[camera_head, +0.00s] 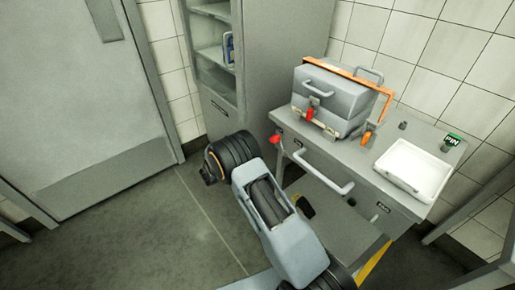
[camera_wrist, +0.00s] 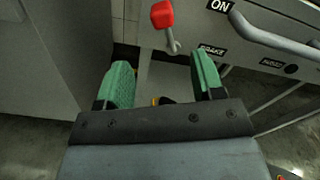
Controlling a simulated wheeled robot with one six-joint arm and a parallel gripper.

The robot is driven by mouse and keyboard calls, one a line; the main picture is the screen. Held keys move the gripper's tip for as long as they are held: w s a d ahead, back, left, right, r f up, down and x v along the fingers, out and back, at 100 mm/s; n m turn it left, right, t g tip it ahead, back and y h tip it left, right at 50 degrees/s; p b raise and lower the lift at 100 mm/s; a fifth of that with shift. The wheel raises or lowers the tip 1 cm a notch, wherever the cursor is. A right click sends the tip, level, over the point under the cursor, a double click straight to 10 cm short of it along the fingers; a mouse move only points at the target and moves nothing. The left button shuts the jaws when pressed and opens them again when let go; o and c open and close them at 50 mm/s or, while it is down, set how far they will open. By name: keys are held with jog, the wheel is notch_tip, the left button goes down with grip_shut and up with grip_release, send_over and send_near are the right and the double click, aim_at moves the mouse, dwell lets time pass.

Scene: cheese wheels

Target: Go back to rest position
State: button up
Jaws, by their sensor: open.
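My gripper (camera_wrist: 163,84) shows in the wrist view with its two green fingers spread apart. Nothing is between the fingers. It faces the front of a grey machine, just below a red-knobbed lever (camera_wrist: 163,16) beside an "ON" label. In the head view my arm reaches up from the bottom middle toward the machine's left side, and the gripper's fingers are hidden behind the arm. The red lever knob also shows in the head view (camera_head: 275,139).
The grey machine (camera_head: 345,160) carries a lidded box (camera_head: 333,92) with an orange strip, and a white tray (camera_head: 411,170). A front handle bar (camera_head: 322,175) sticks out. A cabinet (camera_head: 262,60) stands behind, a door (camera_head: 75,90) at left. The floor at left (camera_head: 130,235) is clear.

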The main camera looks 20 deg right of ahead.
jog(key=shift+s+a, duration=0.15)
jog(key=shift+a, duration=0.3)
dwell(0.3)
